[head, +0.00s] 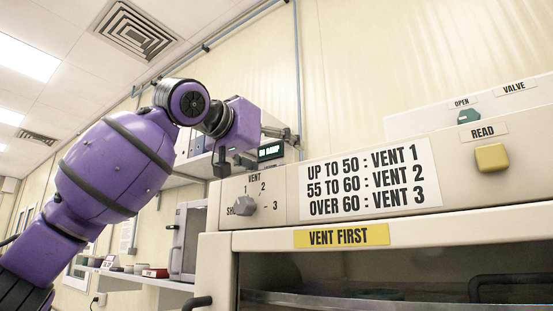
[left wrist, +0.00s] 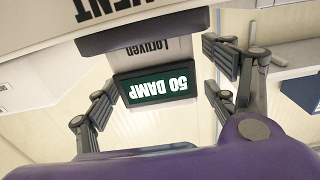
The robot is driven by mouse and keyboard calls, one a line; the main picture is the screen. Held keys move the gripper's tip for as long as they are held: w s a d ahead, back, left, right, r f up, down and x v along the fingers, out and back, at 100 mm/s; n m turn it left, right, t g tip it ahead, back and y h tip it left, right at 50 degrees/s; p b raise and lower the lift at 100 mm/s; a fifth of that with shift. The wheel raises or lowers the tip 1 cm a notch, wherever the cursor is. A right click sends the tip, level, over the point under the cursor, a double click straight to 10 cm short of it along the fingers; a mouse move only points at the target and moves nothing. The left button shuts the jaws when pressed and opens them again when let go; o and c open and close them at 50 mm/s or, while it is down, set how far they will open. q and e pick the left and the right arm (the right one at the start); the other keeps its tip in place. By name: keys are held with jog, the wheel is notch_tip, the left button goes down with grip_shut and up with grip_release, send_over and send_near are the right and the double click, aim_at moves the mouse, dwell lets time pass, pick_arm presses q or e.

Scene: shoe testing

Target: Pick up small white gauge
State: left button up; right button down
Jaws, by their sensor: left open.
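The small white gauge shows a dark display with pale green digits (head: 270,152) in the head view, just above the machine's top edge by the vent dial. In the left wrist view the gauge (left wrist: 150,50) appears upside down; its screen reads "50 DAMP". My left gripper (head: 250,152) is open at the gauge. In the left wrist view its dark fingers stand to the left and right of the screen, with visible gaps, so nothing is gripped. In the head view the purple wrist hides part of the gauge. My right gripper is not in view.
The cream machine has a vent dial (head: 244,205), a vent-rule sign (head: 370,180), a yellow "VENT FIRST" label (head: 341,236) and a yellow READ button (head: 491,157). A green valve knob (head: 468,117) is at upper right. A shelf (head: 150,281) with small items lies beyond, left.

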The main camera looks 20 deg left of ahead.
pick_arm(q)
jog(key=shift+w+d, duration=0.15)
jog(key=shift+r, duration=0.1)
jog(key=shift+c, duration=0.7)
jog(key=c, duration=1.3)
